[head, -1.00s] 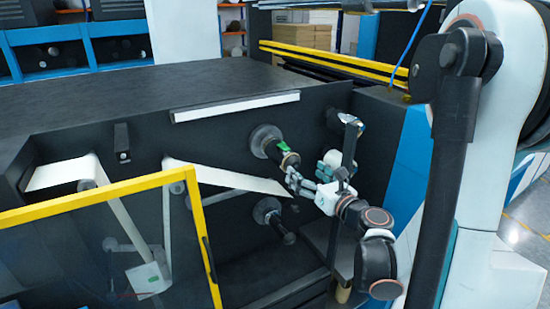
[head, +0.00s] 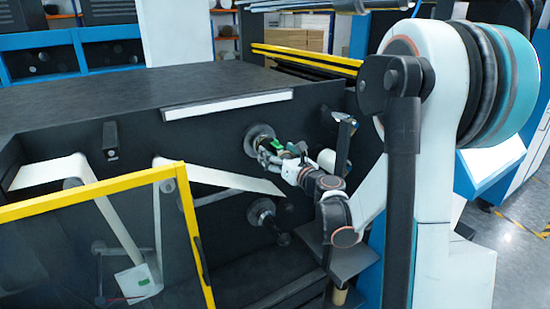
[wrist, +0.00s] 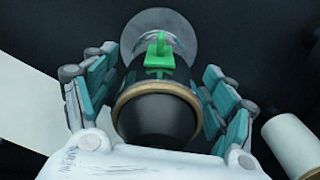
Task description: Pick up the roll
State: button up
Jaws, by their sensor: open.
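A dark roll core with a tan rim (wrist: 157,110) sits on a spindle that sticks out of the black machine face. A green piece (wrist: 158,52) is on its top, and a round grey flange (wrist: 165,20) is behind it. My gripper (wrist: 160,68) is open, with teal-padded fingers on the left and right of the core. I cannot tell whether the pads touch it. In the head view my gripper (head: 278,153) is at the upper spindle and hides most of the core.
A white roll (wrist: 292,145) is close on the right in the wrist view. A white web (head: 230,178) runs left from near the spindle. A lower spindle (head: 262,212) is below my gripper. A yellow-framed guard (head: 100,196) stands at the front left.

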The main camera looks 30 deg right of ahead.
jog(key=shift+w, duration=0.3)
jog(key=c, duration=1.2)
jog(key=shift+o, duration=0.2)
jog(key=shift+r+p, duration=0.25)
jog(key=shift+p, duration=0.2)
jog(key=s+p, duration=0.2)
jog(key=s, duration=1.6)
jog(key=shift+d, duration=0.3)
